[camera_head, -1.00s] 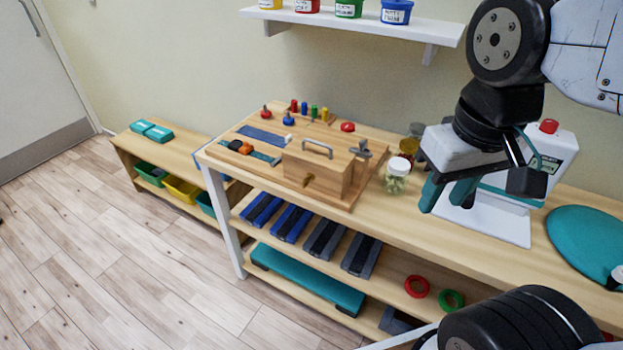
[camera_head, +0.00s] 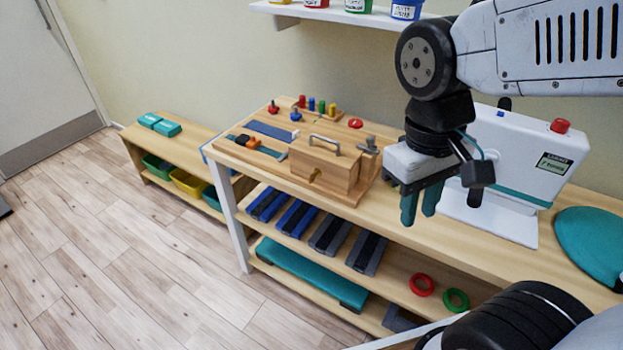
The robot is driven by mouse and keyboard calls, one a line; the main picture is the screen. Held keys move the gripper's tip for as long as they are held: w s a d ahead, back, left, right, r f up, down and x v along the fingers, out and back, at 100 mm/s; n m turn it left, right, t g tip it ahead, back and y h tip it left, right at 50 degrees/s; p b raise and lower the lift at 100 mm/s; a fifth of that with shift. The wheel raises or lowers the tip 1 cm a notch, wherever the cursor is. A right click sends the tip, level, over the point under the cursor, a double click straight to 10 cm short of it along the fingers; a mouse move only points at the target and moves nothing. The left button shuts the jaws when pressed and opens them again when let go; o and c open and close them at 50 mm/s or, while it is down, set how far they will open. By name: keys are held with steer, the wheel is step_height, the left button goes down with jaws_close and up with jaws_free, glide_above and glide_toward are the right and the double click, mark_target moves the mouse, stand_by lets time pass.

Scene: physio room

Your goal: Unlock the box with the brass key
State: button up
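The wooden box (camera_head: 325,165) with a metal handle on top sits on a wooden activity board (camera_head: 238,160) on the bench. A small brass-coloured piece (camera_head: 315,175) shows on the box's front face; I cannot tell whether it is the key or a lock fitting. No separate brass key can be made out. My gripper (camera_head: 419,210) points down to the right of the box, over the bench's front part and clear of the box. Its two teal fingers are apart, with nothing visible between them.
A grey metal fitting (camera_head: 369,146) stands at the box's right end. Coloured pegs (camera_head: 311,104) are at the board's back. A white device (camera_head: 520,160) with a red button and a teal disc (camera_head: 590,240) are on the right. A wall shelf (camera_head: 290,10) hangs above.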

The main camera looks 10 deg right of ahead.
steer(key=w+a+f+n+g+h, duration=0.1)
steer(key=w+f+n+g+h, duration=0.1)
steer(key=w+f+n+h, duration=0.4)
steer(key=n+t+h, duration=0.6)
steer(key=n+t, duration=1)
steer(key=n, duration=0.3)
glide_toward(310, 181)
steer(key=x, duration=1)
steer(key=shift+w+d, duration=0.2)
steer(key=shift+w, duration=0.1)
jaws_close()
